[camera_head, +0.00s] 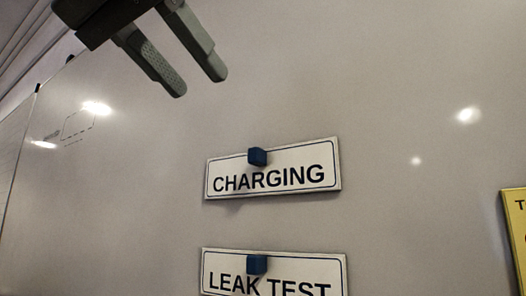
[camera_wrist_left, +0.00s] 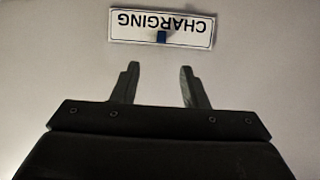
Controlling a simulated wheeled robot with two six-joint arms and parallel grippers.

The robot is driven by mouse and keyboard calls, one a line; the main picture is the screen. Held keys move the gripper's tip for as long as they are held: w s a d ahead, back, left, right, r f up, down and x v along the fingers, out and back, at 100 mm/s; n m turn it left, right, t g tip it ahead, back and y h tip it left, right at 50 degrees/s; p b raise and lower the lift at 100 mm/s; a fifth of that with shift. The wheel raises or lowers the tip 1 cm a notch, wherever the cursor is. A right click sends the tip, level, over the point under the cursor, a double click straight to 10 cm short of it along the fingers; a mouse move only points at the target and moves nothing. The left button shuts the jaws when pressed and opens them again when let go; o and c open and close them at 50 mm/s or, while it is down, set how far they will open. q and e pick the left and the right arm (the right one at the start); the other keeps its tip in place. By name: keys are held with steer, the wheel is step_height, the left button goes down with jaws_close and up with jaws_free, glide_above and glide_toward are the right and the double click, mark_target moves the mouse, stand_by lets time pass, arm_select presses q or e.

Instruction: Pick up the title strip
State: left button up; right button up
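A white title strip reading CHARGING (camera_head: 230,168) is on the pale board, with a blue block (camera_head: 257,157) near its top middle. A second strip reading LEAK TEST (camera_head: 315,272), with its own blue block (camera_head: 257,264), is below it, cut off by the bottom edge. My left gripper (camera_head: 202,88) is at the upper left of the head view, open and empty, apart from both strips. In the left wrist view the fingers (camera_wrist_left: 160,69) are spread, and the CHARGING strip (camera_wrist_left: 135,33) appears upside down beyond their tips. My right gripper is not in view.
The pale board (camera_head: 420,90) fills most of the head view and is bare around the strips. A yellow sign (camera_head: 516,225) is cut off at the right edge. Faint line drawing (camera_head: 77,124) marks the board at left. Bright light reflections show on the surface.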

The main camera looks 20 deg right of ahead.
arm_select(q)
steer(key=p, duration=0.3)
glide_toward(252, 149)
steer(key=x, duration=0.4)
steer(key=shift+s+d, duration=0.1)
steer(key=p+x, duration=0.1)
steer(key=x, duration=0.3)
steer(key=shift+w+d+f+p, duration=0.1)
steer(key=shift+w+d+p, duration=0.05)
steer(key=shift+w+p, duration=0.2)
steer(key=shift+w+d+f, duration=0.1)
steer(key=shift+d, duration=0.15)
steer(key=shift+a, duration=0.15)
steer(key=shift+c, duration=0.8)
jaws_close()
